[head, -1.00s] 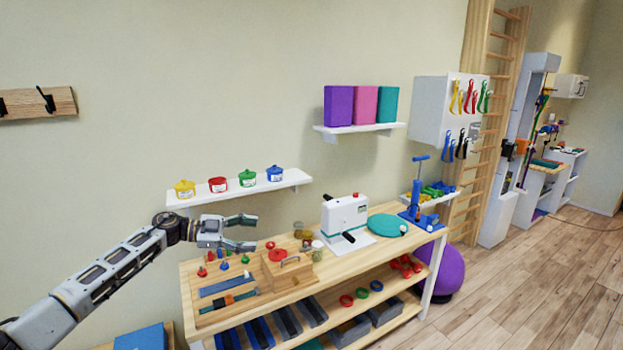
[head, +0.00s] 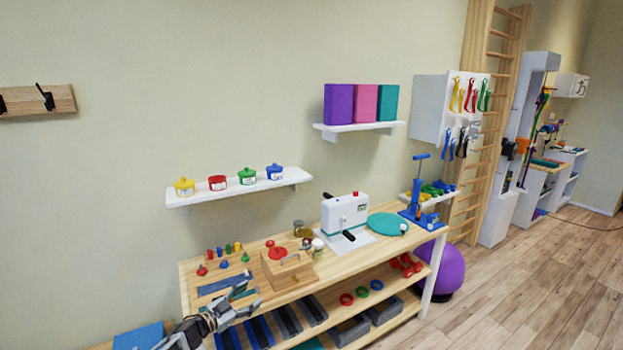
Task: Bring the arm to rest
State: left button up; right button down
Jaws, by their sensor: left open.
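My left gripper (head: 249,296) is open and empty at the lower left, in front of the front edge of the wooden bench (head: 340,264). It hides part of the bench's front left corner and the flat tool lying there. Only the gripper and a short piece of my left arm (head: 193,331) show at the bottom of the picture. My right gripper is not in view.
The bench holds a wooden box with a red knob (head: 287,271), small coloured pegs (head: 224,265), a white machine (head: 345,219) and a teal disc (head: 387,225). A wall shelf (head: 240,188) carries several coloured pots. Open floor (head: 520,290) lies to the right.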

pick_arm(q)
jog(key=s+a+f+n+g+y, duration=0.1)
jog(key=s+a+f+n+y, duration=0.15)
jog(key=s+f, duration=0.75)
jog(key=s+a+f+n+g+y, duration=0.1)
jog(key=s+a+f+n+y, duration=0.15)
jog(key=s+f, duration=0.75)
jog(key=s+a+f+n+g+y, duration=0.15)
jog(key=s+f+y, duration=0.25)
jog(key=f, duration=1.2)
jog(key=s+f+n+g, duration=0.1)
jog(key=s+f+g, duration=0.2)
jog(key=s, duration=1.1)
jog(key=s+d+f+g+y+b, duration=0.1)
jog(key=s+f+g, duration=0.1)
jog(key=s+f, duration=0.6)
jog(key=s+d+f+n+g+y, duration=0.1)
jog(key=s+f+g, duration=0.2)
jog(key=s, duration=1.9)
notch_tip(320, 180, down, 4)
jog(key=shift+r+n+g, duration=0.2)
jog(key=shift+n+g, duration=0.15)
